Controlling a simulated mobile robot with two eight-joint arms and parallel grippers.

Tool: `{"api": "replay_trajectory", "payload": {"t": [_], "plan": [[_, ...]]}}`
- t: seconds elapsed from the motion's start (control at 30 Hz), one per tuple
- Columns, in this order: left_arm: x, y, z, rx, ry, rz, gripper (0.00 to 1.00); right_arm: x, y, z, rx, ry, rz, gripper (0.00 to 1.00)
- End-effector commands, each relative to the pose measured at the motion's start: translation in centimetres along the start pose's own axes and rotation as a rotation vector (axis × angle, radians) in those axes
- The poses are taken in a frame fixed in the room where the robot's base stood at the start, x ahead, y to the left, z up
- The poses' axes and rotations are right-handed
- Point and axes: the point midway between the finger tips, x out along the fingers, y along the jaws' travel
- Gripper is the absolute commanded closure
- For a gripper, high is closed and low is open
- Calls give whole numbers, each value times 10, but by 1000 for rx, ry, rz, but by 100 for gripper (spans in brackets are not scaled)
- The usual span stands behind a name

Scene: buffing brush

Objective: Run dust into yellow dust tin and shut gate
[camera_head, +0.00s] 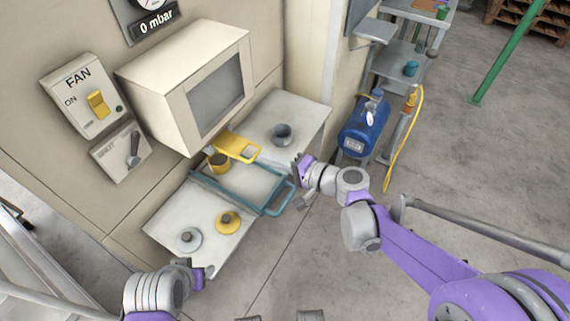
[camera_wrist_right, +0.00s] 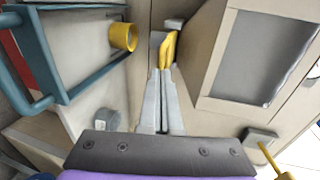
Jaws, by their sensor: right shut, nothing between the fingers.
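The yellow dust tin (camera_head: 219,163) stands at the back left of the teal frame, below the cabinet; its inside looks brownish. It also shows in the right wrist view (camera_wrist_right: 122,36). A flat yellow gate with a looped handle (camera_head: 238,147) sticks out beside the tin under the cabinet; the right wrist view shows yellow (camera_wrist_right: 170,48) just beyond my fingertips. My right gripper (camera_head: 299,166) is shut and empty, right of the teal frame and apart from the gate handle in the head view. My left gripper (camera_head: 205,274) is low, in front of the left shelf; its jaw opening is unclear.
The teal frame (camera_head: 276,208) has a handle facing my right gripper. A grey tin (camera_head: 283,133) stands on the right shelf. The cabinet (camera_head: 177,84) overhangs. A fan switch (camera_head: 97,104) is on the wall.

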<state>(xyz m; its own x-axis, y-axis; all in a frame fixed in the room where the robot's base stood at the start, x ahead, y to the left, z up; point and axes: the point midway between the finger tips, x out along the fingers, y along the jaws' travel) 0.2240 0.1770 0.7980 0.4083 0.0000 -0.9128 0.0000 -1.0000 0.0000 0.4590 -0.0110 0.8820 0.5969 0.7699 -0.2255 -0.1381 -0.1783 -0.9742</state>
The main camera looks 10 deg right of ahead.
Motion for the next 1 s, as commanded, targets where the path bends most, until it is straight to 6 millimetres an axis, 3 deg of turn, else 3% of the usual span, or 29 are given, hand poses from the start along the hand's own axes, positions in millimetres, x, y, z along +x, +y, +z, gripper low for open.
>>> {"api": "replay_trajectory", "payload": {"t": [0.53,0.8,1.0], "plan": [[1,0,0,0,0,0,38,13,-1,0,0,-1,0,100],[1,0,1,0,-1,0,38,65,-13,2,0,-4,0,100],[1,0,1,0,-1,0,38,82,-17,3,0,-1,0,100]]}}
